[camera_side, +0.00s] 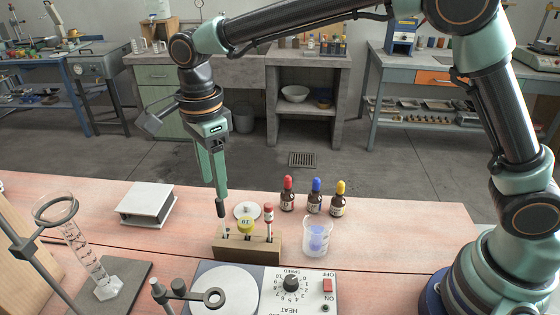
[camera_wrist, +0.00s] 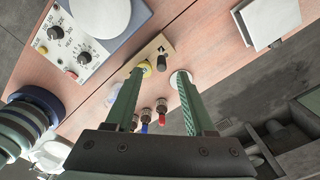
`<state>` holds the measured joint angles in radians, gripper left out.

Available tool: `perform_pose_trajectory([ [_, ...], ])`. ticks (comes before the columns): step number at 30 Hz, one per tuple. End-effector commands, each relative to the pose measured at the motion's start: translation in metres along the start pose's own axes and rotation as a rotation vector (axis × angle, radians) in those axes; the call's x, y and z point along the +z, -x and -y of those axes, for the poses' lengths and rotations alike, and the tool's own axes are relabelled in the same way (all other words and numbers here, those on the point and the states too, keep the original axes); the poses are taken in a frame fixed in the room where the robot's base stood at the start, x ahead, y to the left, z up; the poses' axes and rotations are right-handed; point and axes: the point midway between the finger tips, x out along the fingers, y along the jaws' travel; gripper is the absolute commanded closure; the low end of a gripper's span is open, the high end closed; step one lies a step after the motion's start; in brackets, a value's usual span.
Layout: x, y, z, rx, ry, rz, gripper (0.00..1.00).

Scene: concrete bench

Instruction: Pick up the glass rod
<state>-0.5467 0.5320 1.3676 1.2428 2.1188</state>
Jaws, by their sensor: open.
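I cannot clearly make out a glass rod in either view. A wooden rack (camera_side: 262,250) stands on the bench. It holds a small thin piece (camera_side: 227,232) at its left end, too small to identify, a yellow-topped piece (camera_side: 246,225) marked 10 in the middle, and a red-capped vial (camera_side: 268,213) at the right. The rack also shows in the wrist view (camera_wrist: 153,62). My gripper (camera_side: 220,208) points down above the rack's left end, apart from it. In the wrist view my gripper (camera_wrist: 160,74) has its fingers apart, with nothing seen held between them.
A white disc (camera_side: 247,209) lies behind the rack. Brown bottles with red (camera_side: 287,195), blue (camera_side: 315,197) and yellow caps (camera_side: 338,199) stand behind a beaker (camera_side: 318,237) with blue contents. A hotplate (camera_side: 275,290) is in front; a cylinder (camera_side: 90,255) and white box (camera_side: 147,203) stand left.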

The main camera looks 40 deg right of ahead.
Motion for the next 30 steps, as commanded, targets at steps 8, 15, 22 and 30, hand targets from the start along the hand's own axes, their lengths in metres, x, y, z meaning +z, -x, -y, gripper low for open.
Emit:
perform_pose_trajectory([
  [8,-0.001,-0.025,0.0,0.001,0.0,-0.001,0.46],
  [15,-0.006,-0.057,0.003,0.003,0.0,-0.002,0.46],
  [22,-0.005,-0.074,0.003,0.0,0.001,0.0,0.46],
  [30,-0.005,-0.074,0.003,-0.001,0.001,0.0,0.72],
])
